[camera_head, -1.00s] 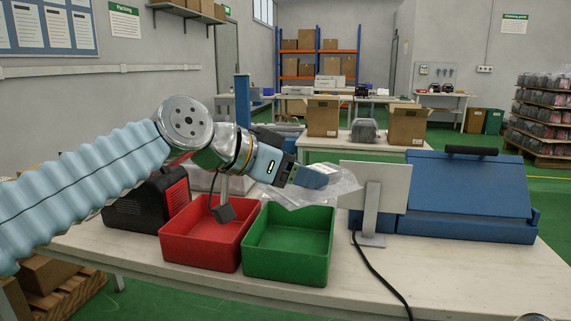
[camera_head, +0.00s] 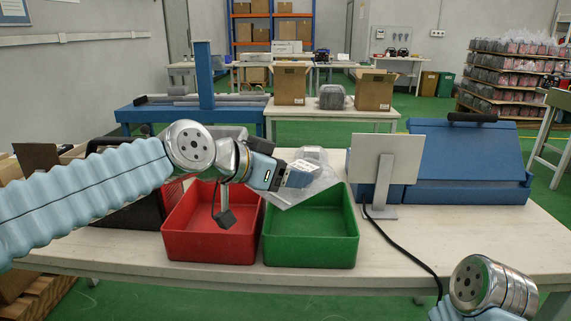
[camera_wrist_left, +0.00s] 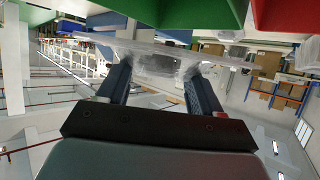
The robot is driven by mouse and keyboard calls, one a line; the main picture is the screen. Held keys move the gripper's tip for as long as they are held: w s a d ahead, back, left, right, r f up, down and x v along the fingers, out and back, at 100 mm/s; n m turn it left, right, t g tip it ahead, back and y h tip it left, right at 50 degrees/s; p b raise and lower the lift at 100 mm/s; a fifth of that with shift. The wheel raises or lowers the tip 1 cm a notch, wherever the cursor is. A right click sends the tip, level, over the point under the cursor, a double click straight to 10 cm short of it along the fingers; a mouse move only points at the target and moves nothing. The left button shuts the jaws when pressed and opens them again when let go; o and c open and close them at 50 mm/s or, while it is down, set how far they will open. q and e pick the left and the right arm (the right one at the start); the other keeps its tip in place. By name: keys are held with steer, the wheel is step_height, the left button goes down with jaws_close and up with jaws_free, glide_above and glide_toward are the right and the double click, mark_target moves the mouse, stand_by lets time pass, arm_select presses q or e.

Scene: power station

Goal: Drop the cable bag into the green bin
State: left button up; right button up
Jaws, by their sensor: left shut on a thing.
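The cable bag (camera_head: 316,186) is a clear plastic bag. My left gripper (camera_head: 298,175) is shut on it, above the rear left part of the green bin (camera_head: 312,252) in the head view. The bag's lower edge overlaps the bin's rear left rim in the picture; I cannot tell whether they touch. The visible floor of the bin is bare. In the left wrist view the bag (camera_wrist_left: 165,62) lies between both fingers, with something dark inside, and the green bin (camera_wrist_left: 190,12) shows at the top. My right gripper is out of view; only part of my right arm shows.
A red bin (camera_head: 210,246) stands left of the green one, below my left wrist. A monitor (camera_head: 385,160) on a stand and a blue machine (camera_head: 465,165) are to the right. A black cable (camera_head: 410,252) crosses the table (camera_head: 500,235).

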arm_select(q)
steer(key=shift+f, duration=0.35)
steer(key=o, duration=1.2)
steer(key=b+v, duration=0.1)
steer(key=v, duration=1.3)
